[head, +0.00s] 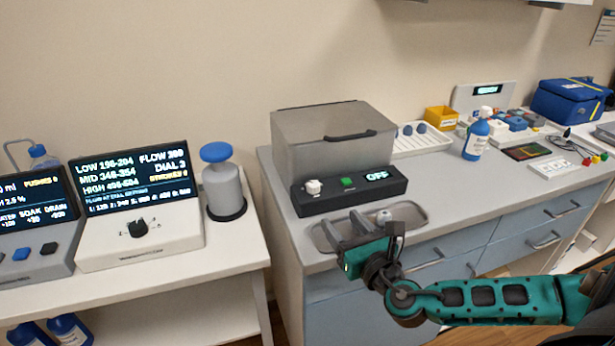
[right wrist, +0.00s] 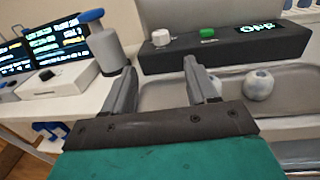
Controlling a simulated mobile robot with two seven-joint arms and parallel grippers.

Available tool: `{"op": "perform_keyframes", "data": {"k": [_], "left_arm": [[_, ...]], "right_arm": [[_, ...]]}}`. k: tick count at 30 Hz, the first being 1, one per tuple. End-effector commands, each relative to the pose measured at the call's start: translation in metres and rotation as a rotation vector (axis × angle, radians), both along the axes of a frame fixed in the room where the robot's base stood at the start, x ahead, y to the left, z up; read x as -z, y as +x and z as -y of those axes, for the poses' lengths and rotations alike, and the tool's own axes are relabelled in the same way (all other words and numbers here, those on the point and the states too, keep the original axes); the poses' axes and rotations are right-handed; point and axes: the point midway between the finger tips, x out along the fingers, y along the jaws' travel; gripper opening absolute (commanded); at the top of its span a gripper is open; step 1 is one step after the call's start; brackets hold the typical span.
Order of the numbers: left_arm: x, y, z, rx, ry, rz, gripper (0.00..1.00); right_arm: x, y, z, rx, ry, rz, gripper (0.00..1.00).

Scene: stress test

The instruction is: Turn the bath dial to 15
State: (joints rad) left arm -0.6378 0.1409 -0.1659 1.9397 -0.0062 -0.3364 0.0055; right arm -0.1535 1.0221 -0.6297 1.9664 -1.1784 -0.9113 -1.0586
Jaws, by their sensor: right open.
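The bath (head: 330,135) is a grey lidded box on the counter, with a black control panel (head: 350,191) along its front. The panel carries a white dial (head: 313,187), a green button (head: 347,182) and a display (head: 377,176) that reads OFF. In the right wrist view the dial (right wrist: 162,37) and green button (right wrist: 208,34) stand beyond the fingers. My right gripper (head: 350,228) is open and empty, in front of and below the panel, over the tray's left part. It does not touch the dial. My left gripper is not in view.
A shallow metal tray (head: 418,208) with a pale round object (head: 384,215) lies before the panel. Left, across a gap, stand a device with a black knob (head: 138,229) and a blue-topped grey dispenser (head: 222,180). A blue spray bottle (head: 476,137) stands right.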

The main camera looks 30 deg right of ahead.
Motion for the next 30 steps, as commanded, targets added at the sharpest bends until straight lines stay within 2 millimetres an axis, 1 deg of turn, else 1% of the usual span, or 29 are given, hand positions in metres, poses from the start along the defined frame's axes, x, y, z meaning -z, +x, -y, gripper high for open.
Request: {"op": "perform_keyframes", "data": {"k": [4,8,13,21,25,30], "left_arm": [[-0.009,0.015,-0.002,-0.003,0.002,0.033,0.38],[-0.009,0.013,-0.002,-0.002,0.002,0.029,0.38],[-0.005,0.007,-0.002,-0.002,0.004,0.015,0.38],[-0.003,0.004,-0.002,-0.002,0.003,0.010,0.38],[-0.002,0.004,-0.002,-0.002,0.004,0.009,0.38],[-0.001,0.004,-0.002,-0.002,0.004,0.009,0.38]], "right_arm": [[-0.004,0.003,0.002,-0.005,-0.039,0.011,0.58],[-0.004,0.015,0.003,-0.004,-0.036,0.012,0.58],[-0.005,0.045,0.007,-0.003,-0.034,0.014,0.58],[-0.004,0.094,0.014,-0.002,-0.034,0.012,0.58],[-0.003,0.112,0.016,-0.003,-0.034,0.011,0.58],[-0.003,0.125,0.017,-0.004,-0.033,0.010,0.58]]}}
